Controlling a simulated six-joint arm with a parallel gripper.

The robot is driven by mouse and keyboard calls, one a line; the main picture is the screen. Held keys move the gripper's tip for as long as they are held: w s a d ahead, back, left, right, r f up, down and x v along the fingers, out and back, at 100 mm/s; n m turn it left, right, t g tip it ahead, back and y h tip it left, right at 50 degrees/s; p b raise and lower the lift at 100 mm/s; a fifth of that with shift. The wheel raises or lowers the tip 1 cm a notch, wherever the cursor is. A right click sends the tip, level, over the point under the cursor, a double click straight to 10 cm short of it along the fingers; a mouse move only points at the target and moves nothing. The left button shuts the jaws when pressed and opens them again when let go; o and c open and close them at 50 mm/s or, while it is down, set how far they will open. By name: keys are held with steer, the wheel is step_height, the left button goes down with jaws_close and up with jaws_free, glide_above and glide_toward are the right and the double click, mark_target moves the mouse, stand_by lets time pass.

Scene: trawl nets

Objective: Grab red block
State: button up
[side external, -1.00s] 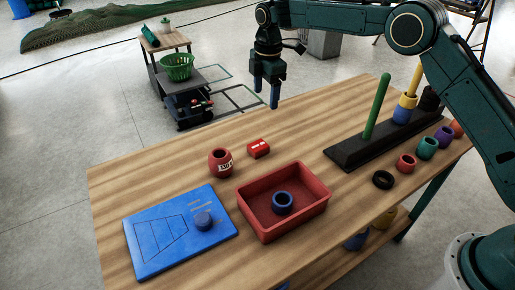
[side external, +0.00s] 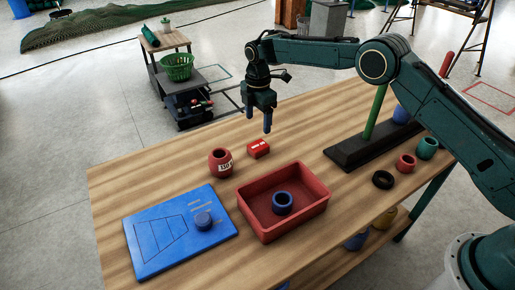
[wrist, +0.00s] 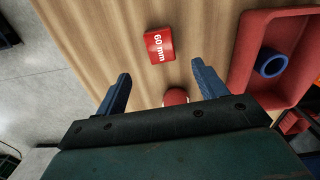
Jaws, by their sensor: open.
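The red block (side external: 258,149) lies on the wooden table between the red jar and the black peg rack. In the wrist view the red block (wrist: 159,44) shows a white "60 mm" label and lies ahead of the fingertips, roughly midway between them. My gripper (side external: 258,124) points down above the table, a little above and behind the block in the side view. Its two blue fingers (wrist: 161,70) are open with nothing between them. The block is fully visible and apart from the fingers.
A red jar (side external: 220,163) stands close to the block. A red tray (side external: 315,207) holds a blue ring (side external: 283,202). A blue board (side external: 160,250) with a round blue piece lies at left. A black rack (side external: 345,155) carries a green peg. A black ring (side external: 383,180) lies at right.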

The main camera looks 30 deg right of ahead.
glide_above(258, 145)
steer(key=shift+f, duration=2.25)
steer(key=shift+f, duration=0.1)
steer(key=shift+f, duration=2.5)
steer(key=shift+c, duration=0.4)
steer(key=c, duration=1)
